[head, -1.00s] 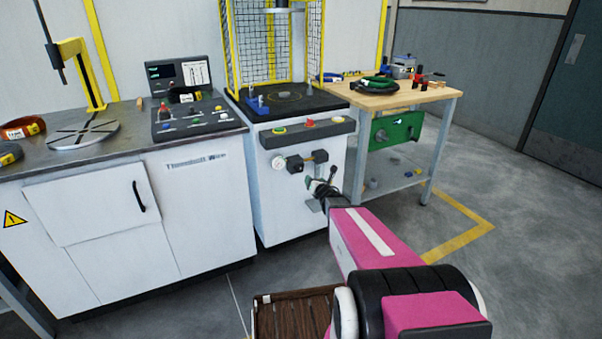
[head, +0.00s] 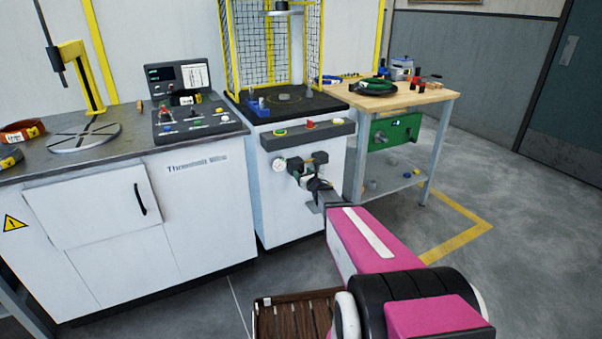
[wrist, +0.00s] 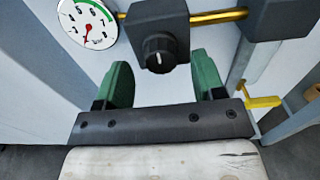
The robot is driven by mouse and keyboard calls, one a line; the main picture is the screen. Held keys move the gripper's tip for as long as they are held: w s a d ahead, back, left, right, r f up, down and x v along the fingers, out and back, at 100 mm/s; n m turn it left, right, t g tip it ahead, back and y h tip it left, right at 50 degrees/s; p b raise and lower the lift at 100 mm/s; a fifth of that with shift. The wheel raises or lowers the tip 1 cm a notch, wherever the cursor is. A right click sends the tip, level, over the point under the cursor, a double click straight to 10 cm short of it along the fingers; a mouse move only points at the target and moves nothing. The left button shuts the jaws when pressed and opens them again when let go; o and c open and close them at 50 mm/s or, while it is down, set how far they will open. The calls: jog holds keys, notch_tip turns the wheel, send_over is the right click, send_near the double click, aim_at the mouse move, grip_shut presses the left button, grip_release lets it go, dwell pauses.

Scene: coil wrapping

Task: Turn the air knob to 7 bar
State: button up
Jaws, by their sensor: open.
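The air knob (wrist: 160,55) is a black ribbed knob with a white mark, under a dark regulator block (wrist: 158,22) on a brass pipe. My gripper (wrist: 162,75) is open in the wrist view, its two green fingers on either side of and just below the knob, with a gap to it. A round pressure gauge (wrist: 88,24) marked in bar stands left of the knob; its red needle points near the low end of the scale. In the head view the gauge (head: 278,165) is on the white press cabinet (head: 290,215), and my gripper (head: 309,178) partly hides the knob.
A button panel (head: 308,134) juts out above the regulator. A yellow lever (wrist: 262,102) shows at the right in the wrist view. A wooden-topped bench (head: 400,97) stands to the right. The floor in front of the bench is clear.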

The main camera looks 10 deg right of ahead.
jog(key=shift+x, duration=1.2)
jog(key=c, duration=0.9)
jog(key=shift+o, duration=0.2)
